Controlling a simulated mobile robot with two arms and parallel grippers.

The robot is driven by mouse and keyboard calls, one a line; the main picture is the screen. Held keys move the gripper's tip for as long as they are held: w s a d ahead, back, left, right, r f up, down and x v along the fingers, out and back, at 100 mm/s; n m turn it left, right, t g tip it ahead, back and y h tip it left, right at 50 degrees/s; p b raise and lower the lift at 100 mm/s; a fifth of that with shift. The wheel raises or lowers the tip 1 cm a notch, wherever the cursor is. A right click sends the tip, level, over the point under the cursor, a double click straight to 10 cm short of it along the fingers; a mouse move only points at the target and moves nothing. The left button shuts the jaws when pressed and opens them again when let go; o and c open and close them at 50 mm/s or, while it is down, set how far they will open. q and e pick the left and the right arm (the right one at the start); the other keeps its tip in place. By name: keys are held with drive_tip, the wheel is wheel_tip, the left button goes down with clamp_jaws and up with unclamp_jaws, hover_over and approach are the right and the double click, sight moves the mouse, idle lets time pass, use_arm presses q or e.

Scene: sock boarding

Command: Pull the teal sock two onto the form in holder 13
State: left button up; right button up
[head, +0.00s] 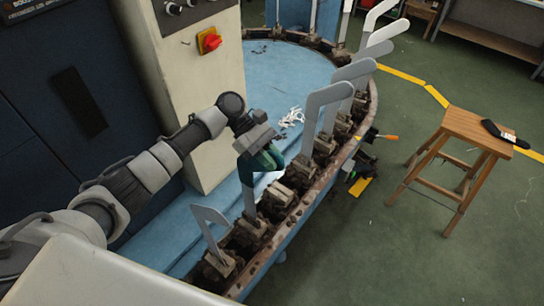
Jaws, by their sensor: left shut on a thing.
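The teal sock (262,160) hangs from my left gripper (257,143), which is shut on it at the top of a flat grey form. The sock covers the upper part of that form, and the bare lower part of the form (250,203) shows beneath it. The form stands upright in a rusty holder (249,232) on the rim of the round machine. I cannot read a holder number, and how far the sock's opening sits around the form is unclear. My right gripper is not in view.
More bare forms stand along the rim, one in front (209,216) and several behind (319,100). White scraps (291,117) lie on the blue table (285,68). A cream control column (190,90) is behind my left arm. A wooden stool (478,130) stands on open floor at right.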

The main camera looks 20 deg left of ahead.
use_arm(q)
drive_tip(key=shift+f, duration=0.25)
drive_tip(key=o, duration=0.8)
drive_tip(key=b+v, duration=0.4)
drive_tip(key=v, duration=0.5)
drive_tip(key=shift+w+a+r, duration=0.1)
drive_tip(key=shift+w+a, duration=0.1)
drive_tip(key=shift+a, duration=0.05)
drive_tip(key=shift+w+a+r, duration=0.1)
drive_tip(key=shift+a+r, duration=0.35)
drive_tip(key=shift+a, duration=0.05)
